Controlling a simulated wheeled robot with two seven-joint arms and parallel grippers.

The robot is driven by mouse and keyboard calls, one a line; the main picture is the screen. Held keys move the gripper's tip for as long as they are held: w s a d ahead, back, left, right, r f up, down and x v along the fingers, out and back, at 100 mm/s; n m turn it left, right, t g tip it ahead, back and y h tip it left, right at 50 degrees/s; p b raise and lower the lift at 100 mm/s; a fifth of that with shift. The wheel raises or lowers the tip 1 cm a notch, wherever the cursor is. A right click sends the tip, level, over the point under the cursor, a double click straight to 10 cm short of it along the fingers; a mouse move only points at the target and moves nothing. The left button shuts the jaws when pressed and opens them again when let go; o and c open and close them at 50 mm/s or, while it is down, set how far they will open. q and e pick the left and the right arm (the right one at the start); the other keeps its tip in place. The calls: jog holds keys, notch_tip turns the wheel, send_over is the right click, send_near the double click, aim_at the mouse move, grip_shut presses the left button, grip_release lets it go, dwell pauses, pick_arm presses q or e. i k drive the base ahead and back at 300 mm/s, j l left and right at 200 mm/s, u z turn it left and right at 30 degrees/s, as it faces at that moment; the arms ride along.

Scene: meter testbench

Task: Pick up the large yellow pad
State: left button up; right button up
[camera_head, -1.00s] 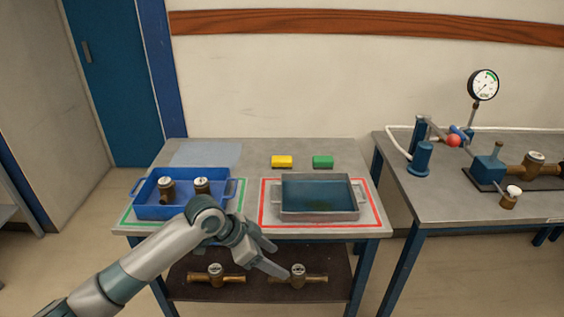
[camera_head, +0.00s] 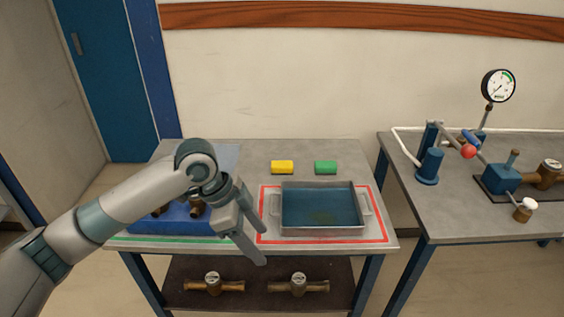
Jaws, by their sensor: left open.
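The yellow pad (camera_head: 282,167) lies on the grey table top, behind the metal tray and left of a green pad (camera_head: 326,167). My left gripper (camera_head: 268,238) is open and empty. Its fingers are spread at the left front of the metal tray, in front of the yellow pad and apart from it. My right gripper is not in view.
The metal tray (camera_head: 284,231) with dark liquid stands inside a red outline. A blue bin (camera_head: 170,225) with brass meters is partly hidden behind my left arm. More brass meters (camera_head: 213,285) lie on the lower shelf. A second table (camera_head: 450,218) with a gauge stands right.

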aim_at(277, 167)
jog(key=i, duration=1.65)
